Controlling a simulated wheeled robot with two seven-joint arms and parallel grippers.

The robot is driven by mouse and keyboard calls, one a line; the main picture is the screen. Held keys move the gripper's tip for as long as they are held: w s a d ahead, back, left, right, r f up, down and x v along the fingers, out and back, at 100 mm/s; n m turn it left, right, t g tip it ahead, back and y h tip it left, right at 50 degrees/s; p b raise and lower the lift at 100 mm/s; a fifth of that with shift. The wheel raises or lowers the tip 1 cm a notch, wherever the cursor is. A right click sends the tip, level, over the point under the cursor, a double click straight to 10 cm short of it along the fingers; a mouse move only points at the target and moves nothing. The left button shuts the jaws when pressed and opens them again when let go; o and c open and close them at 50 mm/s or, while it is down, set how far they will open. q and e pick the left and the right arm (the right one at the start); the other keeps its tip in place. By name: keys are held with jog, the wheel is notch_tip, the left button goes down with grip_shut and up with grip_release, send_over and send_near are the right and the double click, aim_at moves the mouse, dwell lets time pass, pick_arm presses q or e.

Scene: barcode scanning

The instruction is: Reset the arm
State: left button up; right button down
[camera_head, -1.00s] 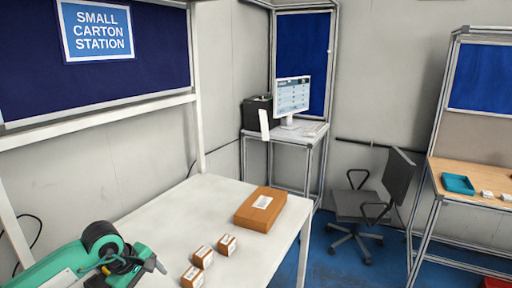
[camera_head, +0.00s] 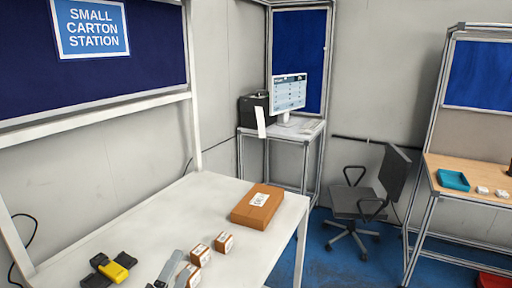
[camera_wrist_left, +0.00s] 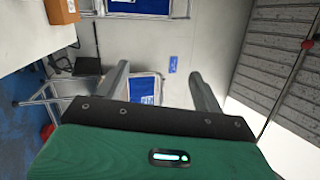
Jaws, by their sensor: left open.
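My left gripper (camera_head: 176,269) shows at the bottom edge of the head view as two grey fingers, beside the small cartons. In the left wrist view the left gripper (camera_wrist_left: 158,82) is open, with nothing between its fingers. A black and yellow device, seemingly the barcode scanner (camera_head: 110,268), lies on the white table (camera_head: 150,215) left of the fingers. A larger brown carton (camera_head: 257,206) with a white label lies flat farther back. My right gripper is out of view.
Several small labelled cartons (camera_head: 224,243) stand near the fingers. A monitor (camera_head: 288,93) stands on a rear stand. An office chair (camera_head: 360,205) and a wooden table (camera_head: 450,168) with a teal tray (camera_head: 453,180) are at the right. The left table's middle is clear.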

pick_arm(q)
jog(key=s+a+f+n+g+y, duration=0.4)
jog(key=f+n, duration=0.3)
jog(key=f, duration=0.1)
jog(key=s+a+f+n+g+y, duration=0.3)
jog(key=s+f+n+g, duration=0.1)
jog(key=f+n, duration=0.3)
jog(key=s+d+f+n+g+h, duration=0.1)
jog(key=s+f+n+g, duration=0.3)
jog(key=s, duration=0.5)
jog(key=s+f+n+g, duration=0.2)
jog(key=s+f+g, duration=0.35)
jog(key=s, duration=0.35)
notch_tip(320, 180, down, 37)
jog(key=b, duration=0.5)
jog(key=s+a+f+g+b, duration=0.1)
jog(key=s+f+b, duration=0.1)
jog(key=s+f, duration=0.7)
jog(key=s+a+f+g+b, duration=0.1)
jog(key=s+a+f+b, duration=0.1)
jog(key=s+f, duration=0.8)
notch_tip(320, 180, down, 6)
jog(key=shift+s+a+r+b, duration=0.2)
jog(key=shift+s+b, duration=0.1)
jog(key=shift+b, duration=0.2)
